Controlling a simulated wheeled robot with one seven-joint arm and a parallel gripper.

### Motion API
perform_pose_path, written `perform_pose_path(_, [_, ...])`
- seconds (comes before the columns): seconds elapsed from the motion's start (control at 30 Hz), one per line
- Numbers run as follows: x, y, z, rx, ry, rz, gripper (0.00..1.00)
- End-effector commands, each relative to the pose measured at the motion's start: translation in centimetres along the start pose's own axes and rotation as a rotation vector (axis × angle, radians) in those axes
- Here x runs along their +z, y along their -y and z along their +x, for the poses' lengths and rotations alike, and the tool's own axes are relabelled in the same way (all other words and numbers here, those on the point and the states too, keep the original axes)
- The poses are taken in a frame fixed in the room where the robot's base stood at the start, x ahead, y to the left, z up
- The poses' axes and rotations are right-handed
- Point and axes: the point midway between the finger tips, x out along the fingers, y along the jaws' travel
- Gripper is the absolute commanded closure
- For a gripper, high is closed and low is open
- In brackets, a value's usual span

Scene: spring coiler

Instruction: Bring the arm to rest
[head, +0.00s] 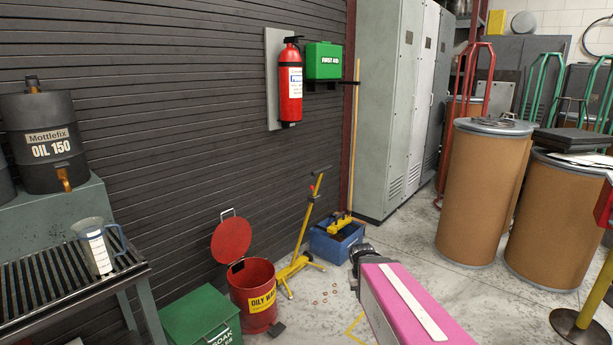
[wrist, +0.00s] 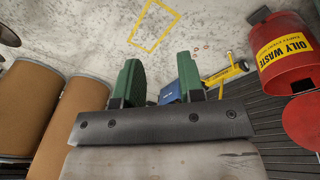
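My gripper (wrist: 158,76) shows in the wrist view as two green fingers standing well apart on a dark bar. Nothing is held between them; concrete floor and part of a blue bin show in the gap. In the head view a pink arm link (head: 428,305) with a white strip, which looks like mine, reaches in from the bottom edge. Its dark far end (head: 362,254) is in front of the blue bin. The gripper's fingers cannot be made out in the head view.
A red oily-waste can (head: 254,298) with its lid up, a yellow wheeled stand (head: 301,255) and a blue bin (head: 334,244) stand near the wall. Brown drums (head: 482,195) stand at right. A slatted bench (head: 62,290) holds a jug (head: 97,247). Floor between is mostly clear.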

Motion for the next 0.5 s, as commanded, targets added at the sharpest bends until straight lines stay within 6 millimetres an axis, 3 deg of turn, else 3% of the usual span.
perform_pose_path(0.03, [2.1,0.2,-0.3,-0.041,0.042,0.014,0.64])
perform_pose_path(0.17, [4.4,0.8,-0.7,-0.115,0.108,0.029,0.64])
perform_pose_path(0.5, [4.7,1.0,-0.7,-0.133,0.123,0.032,0.64])
